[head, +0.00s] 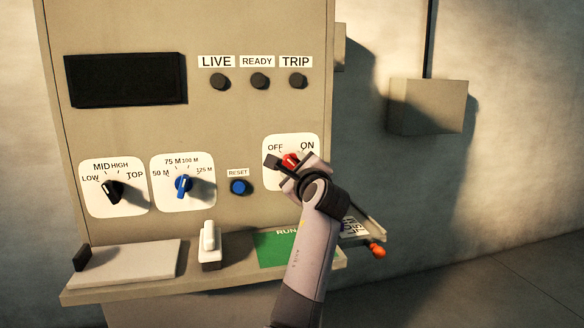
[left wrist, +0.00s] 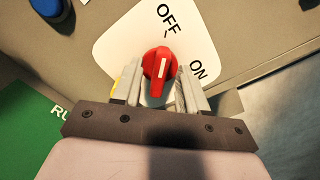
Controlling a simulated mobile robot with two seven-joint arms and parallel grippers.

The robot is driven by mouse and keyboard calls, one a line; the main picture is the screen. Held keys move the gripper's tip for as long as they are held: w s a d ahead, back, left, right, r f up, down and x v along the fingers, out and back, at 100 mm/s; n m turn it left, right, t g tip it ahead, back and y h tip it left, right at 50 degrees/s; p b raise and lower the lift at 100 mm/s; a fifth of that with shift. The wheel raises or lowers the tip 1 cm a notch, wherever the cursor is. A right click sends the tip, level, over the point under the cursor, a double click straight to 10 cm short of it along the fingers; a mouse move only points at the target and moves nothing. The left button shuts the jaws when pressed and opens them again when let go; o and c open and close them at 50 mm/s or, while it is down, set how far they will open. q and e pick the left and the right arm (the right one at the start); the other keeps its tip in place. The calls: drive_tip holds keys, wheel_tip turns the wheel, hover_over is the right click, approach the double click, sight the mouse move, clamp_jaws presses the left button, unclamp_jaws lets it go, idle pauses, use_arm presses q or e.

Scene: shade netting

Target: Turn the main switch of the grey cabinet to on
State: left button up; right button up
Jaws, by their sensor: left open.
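The main switch is a red knob (head: 290,160) on a white plate (head: 311,144) marked OFF and ON, on the grey cabinet (head: 230,120). In the left wrist view the knob (left wrist: 159,65) has a white mark that points towards OFF. My left gripper (head: 291,165) is at the plate and partly covers it in the head view. In the left wrist view my left gripper (left wrist: 159,76) is open, with one finger on each side of the knob. Gaps show beside the knob, so the fingers look apart from it. My right gripper is not in view.
A black selector (head: 112,191), a blue selector (head: 184,184) and a blue reset button (head: 238,187) sit left of the switch. Below, a ledge (head: 215,280) carries a white-handled item (head: 209,241) and a green RUN panel (head: 272,251). An orange-tipped item (head: 377,250) sticks out right.

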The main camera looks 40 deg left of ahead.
use_arm(q)
drive_tip(key=shift+w+a, duration=0.2)
drive_tip(key=shift+a, duration=0.05)
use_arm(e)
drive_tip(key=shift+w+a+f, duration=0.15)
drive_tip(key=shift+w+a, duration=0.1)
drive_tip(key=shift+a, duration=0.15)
